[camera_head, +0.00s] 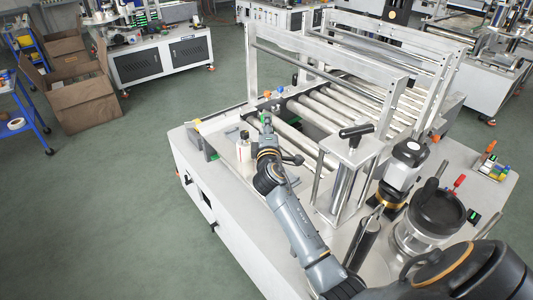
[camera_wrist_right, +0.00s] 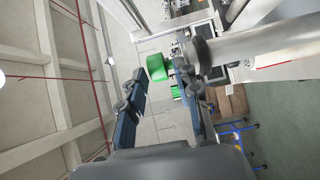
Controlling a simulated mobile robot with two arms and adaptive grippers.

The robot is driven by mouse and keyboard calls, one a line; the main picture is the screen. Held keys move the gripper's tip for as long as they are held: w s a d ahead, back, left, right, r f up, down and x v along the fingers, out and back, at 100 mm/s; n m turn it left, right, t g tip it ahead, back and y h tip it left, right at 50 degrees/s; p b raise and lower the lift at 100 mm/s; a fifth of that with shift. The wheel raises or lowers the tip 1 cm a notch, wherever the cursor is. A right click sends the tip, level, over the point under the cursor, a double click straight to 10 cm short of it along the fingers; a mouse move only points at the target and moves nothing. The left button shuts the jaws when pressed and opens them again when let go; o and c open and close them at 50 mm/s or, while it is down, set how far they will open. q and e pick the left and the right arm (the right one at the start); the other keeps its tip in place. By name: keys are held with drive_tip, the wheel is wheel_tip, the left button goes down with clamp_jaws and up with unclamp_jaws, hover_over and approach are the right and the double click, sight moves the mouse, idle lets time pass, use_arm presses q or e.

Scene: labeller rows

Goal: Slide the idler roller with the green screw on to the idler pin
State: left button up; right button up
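A green cylindrical piece (camera_wrist_right: 156,67), which looks like the green screw, shows between and beyond the right fingertips in the right wrist view. Close to it is the dark end of a pale cylinder (camera_wrist_right: 265,42). A small upright white cylinder (camera_head: 243,152) with a dark top and red mark stands on the machine top in the head view; I cannot tell whether it is the idler roller. My right gripper (camera_head: 267,125) is just right of it. Its fingers (camera_wrist_right: 162,70) look apart, with no clear contact. I cannot pick out the idler pin. My left gripper is out of view.
Metal rollers (camera_head: 335,108) and an upright frame (camera_head: 325,66) stand behind the gripper. A post with a black handle (camera_head: 355,131) is close on the right.

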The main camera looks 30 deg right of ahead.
drive_tip(key=x, duration=0.3)
drive_tip(key=shift+w+r+p, duration=0.15)
drive_tip(key=shift+w+p, duration=0.1)
drive_tip(key=shift+p, duration=0.15)
drive_tip(key=shift+w+d, duration=0.3)
drive_tip(key=shift+w, duration=0.15)
drive_tip(key=shift+s+a, duration=0.1)
drive_tip(key=shift+s, duration=0.05)
drive_tip(key=c, duration=0.6)
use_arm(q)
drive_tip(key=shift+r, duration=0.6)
use_arm(e)
clamp_jaws()
